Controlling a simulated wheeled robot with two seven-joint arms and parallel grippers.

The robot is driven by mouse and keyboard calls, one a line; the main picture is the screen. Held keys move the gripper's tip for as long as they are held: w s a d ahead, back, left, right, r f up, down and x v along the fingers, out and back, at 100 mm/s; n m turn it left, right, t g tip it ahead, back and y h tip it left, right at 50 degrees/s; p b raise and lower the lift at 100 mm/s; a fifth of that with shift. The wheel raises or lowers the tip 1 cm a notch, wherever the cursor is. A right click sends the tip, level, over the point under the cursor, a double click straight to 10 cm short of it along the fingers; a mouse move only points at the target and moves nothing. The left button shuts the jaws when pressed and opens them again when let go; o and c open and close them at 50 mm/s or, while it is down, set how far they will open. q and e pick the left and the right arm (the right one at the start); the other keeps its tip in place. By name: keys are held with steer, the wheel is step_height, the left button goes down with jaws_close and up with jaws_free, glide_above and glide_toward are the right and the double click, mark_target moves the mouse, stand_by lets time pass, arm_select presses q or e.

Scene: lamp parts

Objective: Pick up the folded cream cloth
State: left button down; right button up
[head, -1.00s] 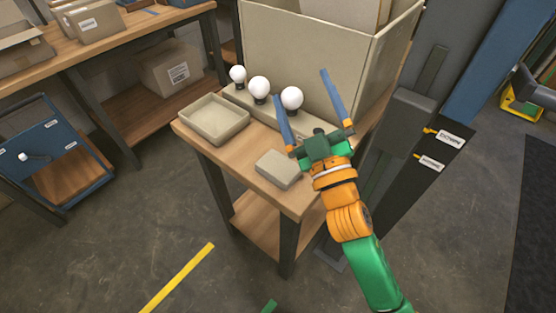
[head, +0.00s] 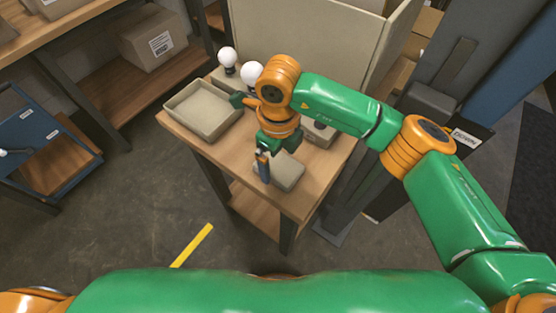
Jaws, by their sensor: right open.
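The folded cream cloth (head: 286,174) lies flat near the front of the small wooden table, a grey-beige rounded block in the head view. My right gripper (head: 263,172) points down at the cloth's left side, with one blue finger showing in front of it. The jaws are open. The other finger is hidden, and I cannot tell whether the gripper touches the cloth. My left gripper is not in the picture.
A shallow beige tray (head: 203,109) sits left of the gripper. White bulbs (head: 228,57) stand in a holder behind, partly hidden by my right arm. The table's front corner is clear.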

steer(key=shift+w+f, duration=0.1)
steer(key=shift+f, duration=0.55)
steer(key=c, duration=1.1)
steer(key=shift+r+b, duration=0.5)
steer(key=shift+r, duration=0.1)
steer(key=shift+r+b, duration=0.6)
steer(key=shift+r, duration=0.3)
steer(key=d+r, duration=0.2)
steer(key=d+r+b, duration=0.1)
steer(key=r, duration=0.1)
steer(key=shift+d+r, duration=0.3)
steer(key=shift+d, duration=0.1)
steer(key=d+r, duration=0.1)
steer(key=d, duration=0.2)
steer(key=d+r, duration=0.2)
steer(key=d, duration=0.1)
steer(key=s+d+r, duration=0.1)
steer(key=d+r, duration=0.1)
steer(key=d, duration=0.2)
steer(key=shift+s+r+b, duration=0.1)
steer(key=shift+r+b, duration=0.15)
steer(key=shift+b, duration=0.1)
